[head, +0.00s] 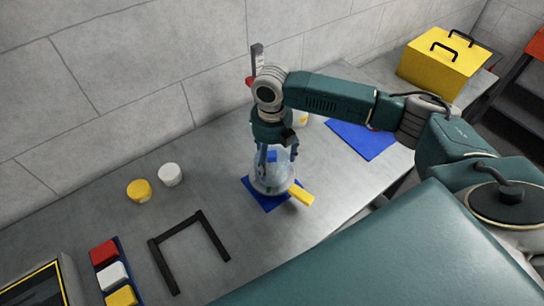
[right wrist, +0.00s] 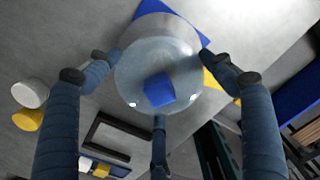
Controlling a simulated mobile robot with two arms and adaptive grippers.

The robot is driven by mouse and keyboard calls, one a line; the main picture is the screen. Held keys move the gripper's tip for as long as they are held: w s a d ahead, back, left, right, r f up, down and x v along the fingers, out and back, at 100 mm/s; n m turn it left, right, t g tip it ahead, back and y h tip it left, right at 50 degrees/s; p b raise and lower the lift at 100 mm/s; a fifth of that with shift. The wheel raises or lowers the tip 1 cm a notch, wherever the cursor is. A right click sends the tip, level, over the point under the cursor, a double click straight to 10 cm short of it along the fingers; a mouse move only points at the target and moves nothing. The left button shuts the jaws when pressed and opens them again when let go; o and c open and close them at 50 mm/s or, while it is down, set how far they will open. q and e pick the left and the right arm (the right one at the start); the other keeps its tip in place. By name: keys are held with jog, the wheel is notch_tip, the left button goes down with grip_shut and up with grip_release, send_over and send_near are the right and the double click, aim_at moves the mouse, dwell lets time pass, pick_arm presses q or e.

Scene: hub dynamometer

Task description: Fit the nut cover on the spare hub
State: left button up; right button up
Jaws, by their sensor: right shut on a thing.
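My right gripper (head: 277,162) points down with its fingers around a pale translucent dome (head: 268,183), which looks like the nut cover, and is shut on it. The dome has a blue block (head: 271,156) on it. In the right wrist view, the dome (right wrist: 138,68) lies between the fingers with the blue block (right wrist: 159,90) in the middle. It is over a blue mat (head: 264,202), with a yellow bar (head: 301,194) sticking out at the right. I cannot make out the spare hub, or whether the dome is seated on anything. My left gripper is out of view.
A yellow cap (head: 139,190) and a white cap (head: 170,174) stand left of the mat. A black open frame (head: 190,246) lies nearer. Red, white and yellow blocks (head: 113,274) are at the front left. A second blue mat (head: 362,139) and a yellow toolbox (head: 440,66) are at the right.

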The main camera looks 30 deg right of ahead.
jog(key=shift+p, duration=0.45)
dwell(0.3)
jog(key=shift+f, duration=0.55)
dwell(0.4)
jog(key=o, duration=0.9)
notch_tip(320, 180, up, 6)
jog(key=p, duration=0.5)
jog(key=shift+r, duration=2.5)
jog(key=shift+s+f, duration=0.1)
